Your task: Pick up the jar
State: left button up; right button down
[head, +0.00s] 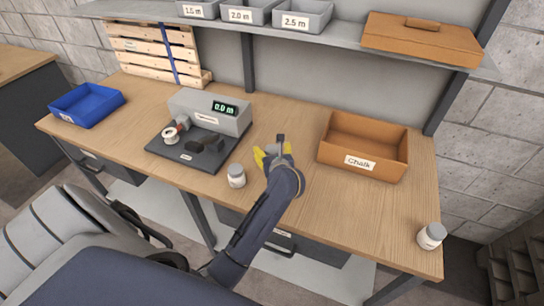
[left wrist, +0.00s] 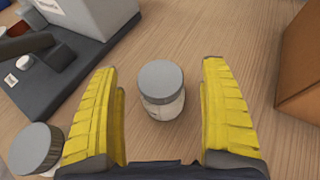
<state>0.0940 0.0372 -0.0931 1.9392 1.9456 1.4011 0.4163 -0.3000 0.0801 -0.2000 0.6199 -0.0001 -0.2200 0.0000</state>
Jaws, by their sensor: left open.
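In the left wrist view a white jar with a grey lid (left wrist: 161,85) stands upright between and slightly ahead of my fingers, with gaps on both sides. In the head view my gripper mostly hides it. My left gripper (head: 272,153) is open over the bench; its yellow fingers (left wrist: 160,80) hold nothing. A second grey-lidded jar (head: 237,176) stands left of the gripper, and it also shows at lower left in the left wrist view (left wrist: 36,148). A third jar (head: 432,236) stands at the bench's right front corner. My right gripper is not in view.
An open brown box labelled Chalk (head: 361,162) stands to the right. A shelf (head: 345,42) with grey bins (head: 302,15) hangs above the back.

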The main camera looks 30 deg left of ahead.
pick_arm(q)
jog(key=shift+w+a+f, duration=0.15)
jog(key=shift+w+a, duration=0.1)
jog(key=shift+c, duration=0.3)
jog(key=c, duration=1.4)
